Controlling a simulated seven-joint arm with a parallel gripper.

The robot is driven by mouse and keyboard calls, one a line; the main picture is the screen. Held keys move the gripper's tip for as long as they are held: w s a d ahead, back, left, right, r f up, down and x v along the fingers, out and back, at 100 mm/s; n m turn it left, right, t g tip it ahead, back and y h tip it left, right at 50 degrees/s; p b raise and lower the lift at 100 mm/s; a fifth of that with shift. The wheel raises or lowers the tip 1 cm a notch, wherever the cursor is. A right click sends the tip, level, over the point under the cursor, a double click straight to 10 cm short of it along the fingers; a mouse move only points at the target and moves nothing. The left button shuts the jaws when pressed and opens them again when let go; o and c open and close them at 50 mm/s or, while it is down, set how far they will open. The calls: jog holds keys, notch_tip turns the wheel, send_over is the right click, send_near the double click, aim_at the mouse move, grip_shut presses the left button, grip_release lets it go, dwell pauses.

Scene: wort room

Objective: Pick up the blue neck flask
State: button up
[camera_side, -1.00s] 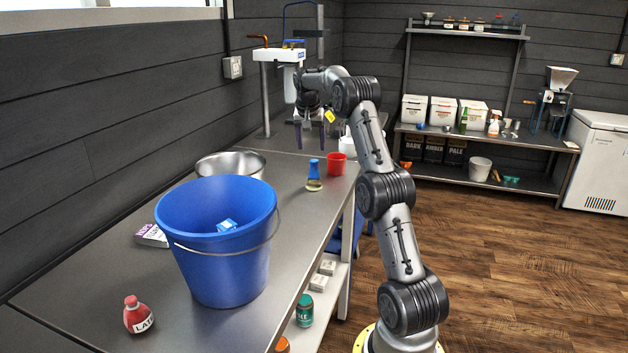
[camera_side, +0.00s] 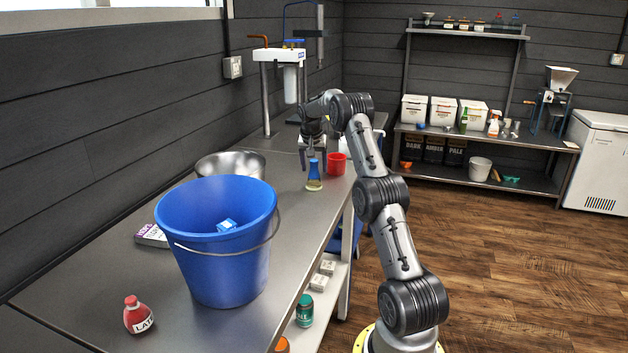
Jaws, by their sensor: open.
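The blue neck flask (camera_side: 314,176) stands upright on the steel bench, near its right edge. It has a blue upper part and a pale yellowish base. My gripper (camera_side: 311,164) points down at the flask's top, with its fingers apart. One dark finger shows to the left of the flask's neck; the other is hard to make out against the arm. I cannot tell whether the fingers touch the flask.
A red cup (camera_side: 336,165) stands close to the flask's right. A large blue bucket (camera_side: 215,245) and a steel bowl (camera_side: 231,164) stand nearer the camera on the left. A white-topped filter stand (camera_side: 279,56) is behind. Bare bench (camera_side: 285,205) lies in front of the flask.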

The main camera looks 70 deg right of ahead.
grip_shut()
dwell(1.4)
